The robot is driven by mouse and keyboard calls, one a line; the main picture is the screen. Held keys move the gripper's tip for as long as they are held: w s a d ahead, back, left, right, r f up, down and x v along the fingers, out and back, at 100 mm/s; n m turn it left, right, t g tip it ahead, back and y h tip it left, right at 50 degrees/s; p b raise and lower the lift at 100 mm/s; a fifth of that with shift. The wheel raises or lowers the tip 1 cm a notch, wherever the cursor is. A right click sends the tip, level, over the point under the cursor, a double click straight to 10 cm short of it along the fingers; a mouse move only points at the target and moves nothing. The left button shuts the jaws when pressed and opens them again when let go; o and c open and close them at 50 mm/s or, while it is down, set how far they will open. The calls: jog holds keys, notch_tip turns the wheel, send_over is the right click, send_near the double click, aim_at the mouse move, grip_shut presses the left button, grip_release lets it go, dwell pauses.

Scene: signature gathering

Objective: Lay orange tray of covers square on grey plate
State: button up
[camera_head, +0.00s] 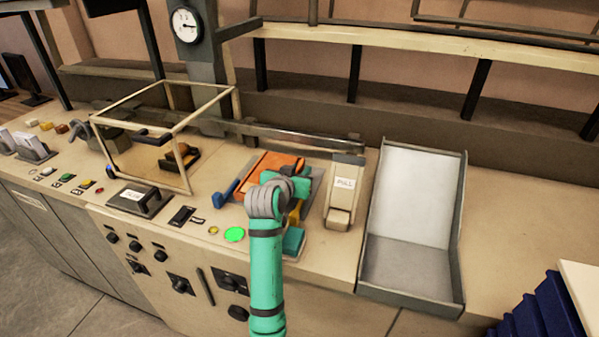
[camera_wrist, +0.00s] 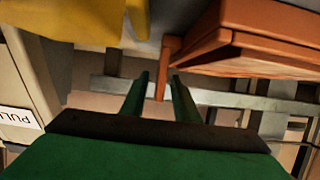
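The orange tray (camera_head: 272,168) lies at the middle of the console, partly hidden behind my gripper and wrist. The grey plate (camera_head: 238,207) shows only in part around and below it, so I cannot tell how squarely they line up. In the wrist view the orange tray (camera_wrist: 262,50) is at the upper right, with a narrow orange upright piece (camera_wrist: 164,75) at its left. My gripper (camera_wrist: 159,78) has its two fingers apart on either side of that piece, with a gap at the left finger. In the head view my gripper (camera_head: 300,184) is at the tray's right side.
A PULL dispenser (camera_head: 344,190) is close on the right, then a grey open bin (camera_head: 412,220). A framed box (camera_head: 165,140) stands on the left.

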jog(key=v, duration=1.2)
